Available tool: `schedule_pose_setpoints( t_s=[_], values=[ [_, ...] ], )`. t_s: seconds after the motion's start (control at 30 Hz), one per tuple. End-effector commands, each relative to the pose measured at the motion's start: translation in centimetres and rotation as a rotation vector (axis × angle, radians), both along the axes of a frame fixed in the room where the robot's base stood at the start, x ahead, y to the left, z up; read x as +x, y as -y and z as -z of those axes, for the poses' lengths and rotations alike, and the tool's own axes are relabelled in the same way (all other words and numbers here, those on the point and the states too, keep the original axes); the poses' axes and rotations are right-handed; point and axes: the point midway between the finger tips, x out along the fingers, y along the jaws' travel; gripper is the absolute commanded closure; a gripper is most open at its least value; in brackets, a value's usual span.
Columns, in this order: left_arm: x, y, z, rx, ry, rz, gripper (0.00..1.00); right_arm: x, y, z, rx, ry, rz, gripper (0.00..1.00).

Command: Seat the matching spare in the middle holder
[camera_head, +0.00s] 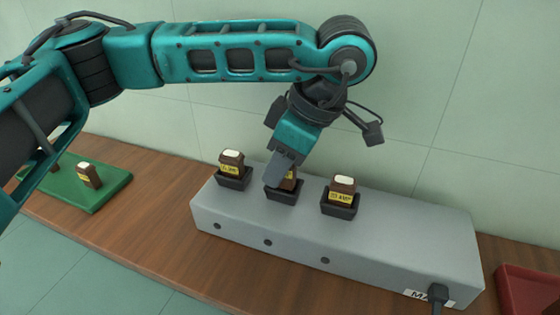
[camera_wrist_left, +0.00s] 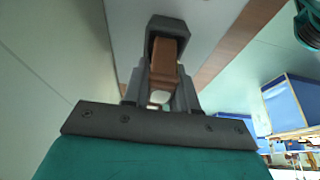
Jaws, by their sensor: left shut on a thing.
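A grey box (camera_head: 300,228) carries three black holders in a row. My left gripper (camera_head: 283,178) reaches down over the middle holder (camera_head: 281,195) and is shut on a brown block (camera_head: 291,174) with a yellow label. In the left wrist view the brown block (camera_wrist_left: 164,62) sits between the fingers, its lower end at or in the black holder (camera_wrist_left: 168,24); I cannot tell if it is fully seated. The left holder (camera_head: 233,183) and the right holder (camera_head: 338,210) each hold a brown block with a pale top and yellow label. My right gripper is not in view.
A green mat (camera_head: 98,198) at the left bears brown blocks, one upright with a yellow label (camera_head: 88,175). A red tray (camera_head: 528,290) is at the right edge. A black switch (camera_head: 437,295) stands at the box's right front. Pale wall behind.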

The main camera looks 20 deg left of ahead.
Motion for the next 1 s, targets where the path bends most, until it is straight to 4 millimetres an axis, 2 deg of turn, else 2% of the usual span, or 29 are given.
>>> schedule_pose_setpoints(
  t_s=[0.5, 0.53, 0.6, 1.0],
  values=[
    [-0.1, 0.0, 1.3, 0.000, -0.003, 0.000, 1.00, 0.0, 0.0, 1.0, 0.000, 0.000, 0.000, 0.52],
    [-0.1, 0.0, 1.3, 0.000, -0.004, 0.001, 0.70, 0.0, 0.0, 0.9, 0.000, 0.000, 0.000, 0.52],
    [-0.1, 0.0, 1.4, 0.000, -0.006, 0.001, 0.63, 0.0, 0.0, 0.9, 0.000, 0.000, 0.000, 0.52],
    [-0.2, 0.1, 1.6, -0.002, -0.012, 0.002, 0.62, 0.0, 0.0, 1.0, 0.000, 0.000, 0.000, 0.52]
  ],
)
